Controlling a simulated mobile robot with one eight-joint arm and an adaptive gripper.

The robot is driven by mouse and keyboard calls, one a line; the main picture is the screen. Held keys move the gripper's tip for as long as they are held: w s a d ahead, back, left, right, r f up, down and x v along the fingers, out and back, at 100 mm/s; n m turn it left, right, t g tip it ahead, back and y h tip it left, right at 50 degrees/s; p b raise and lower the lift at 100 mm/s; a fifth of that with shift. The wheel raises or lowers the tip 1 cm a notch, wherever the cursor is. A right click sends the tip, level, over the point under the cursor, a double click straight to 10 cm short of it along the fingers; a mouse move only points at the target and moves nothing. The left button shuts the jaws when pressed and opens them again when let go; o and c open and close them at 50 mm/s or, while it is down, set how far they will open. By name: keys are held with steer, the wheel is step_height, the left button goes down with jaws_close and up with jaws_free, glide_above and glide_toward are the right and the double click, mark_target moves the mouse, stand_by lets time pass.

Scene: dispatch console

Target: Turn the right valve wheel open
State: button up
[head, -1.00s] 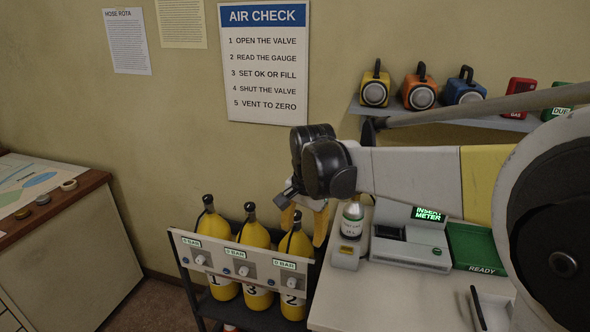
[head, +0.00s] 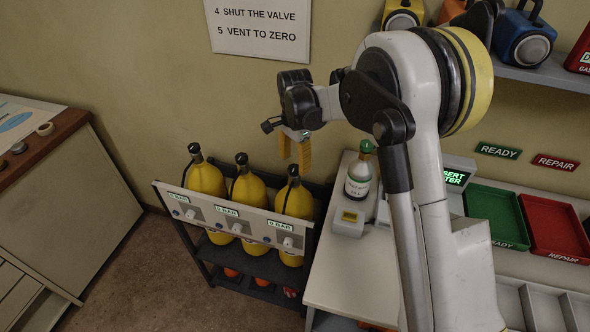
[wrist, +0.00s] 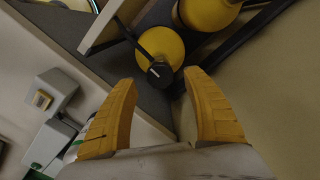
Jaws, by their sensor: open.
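Three yellow cylinders stand in a dark rack, each with a black top. The right cylinder (head: 294,200) carries a black valve wheel (head: 293,169). In the wrist view the valve wheel (wrist: 160,73) is a round black knob with a white mark, with a black hose beside it. My gripper (head: 295,162) points down above the right cylinder, with its yellow fingers open and empty. In the wrist view the gripper (wrist: 160,80) has the wheel between its fingertips in the picture, seemingly beyond them. I cannot tell how large the gap is.
A pale panel (head: 225,217) with 0 BAR displays and white knobs crosses the rack front. The floor ahead of the rack is clear.

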steer(key=shift+f, duration=1.35)
steer(key=c, duration=1.2)
